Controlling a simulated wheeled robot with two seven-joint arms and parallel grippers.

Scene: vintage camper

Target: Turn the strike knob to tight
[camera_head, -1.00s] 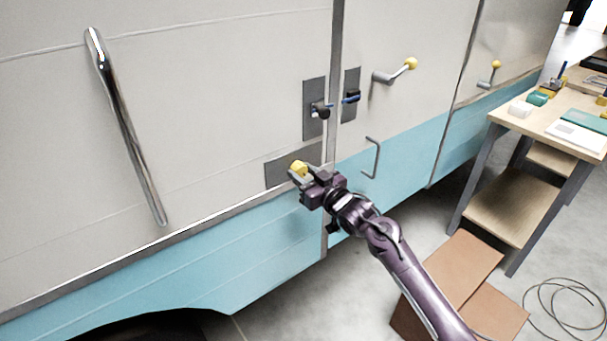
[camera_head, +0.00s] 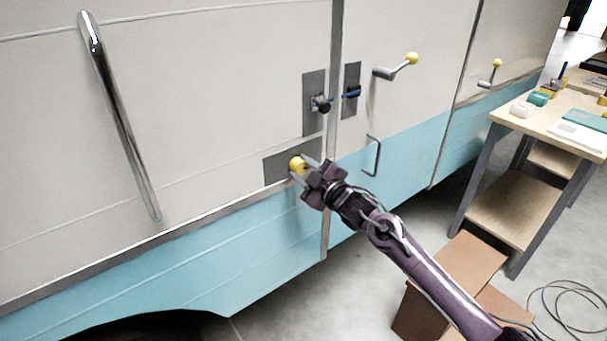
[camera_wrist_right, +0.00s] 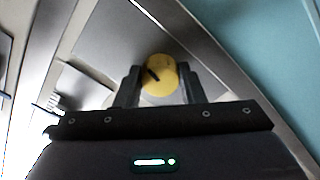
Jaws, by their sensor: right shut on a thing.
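The yellow round strike knob (camera_head: 297,165) sits on a low grey plate (camera_head: 275,169) on the camper wall, left of the door seam. My right gripper (camera_head: 306,169) is shut on the knob, with one finger on each side. In the right wrist view the knob (camera_wrist_right: 160,80) shows its front face with a dark mark left of its middle, between the two fingers of the right gripper (camera_wrist_right: 161,85). I cannot read any tight marking on the plate. My left gripper is not in view.
A latch with a dark knob (camera_head: 321,104) is above the plate. A crank handle with a yellow ball (camera_head: 411,59) and a grey pull handle (camera_head: 377,157) are to the right. A chrome grab bar (camera_head: 118,115) is at left. A workbench (camera_head: 508,118) and brown boxes (camera_head: 468,262) stand right.

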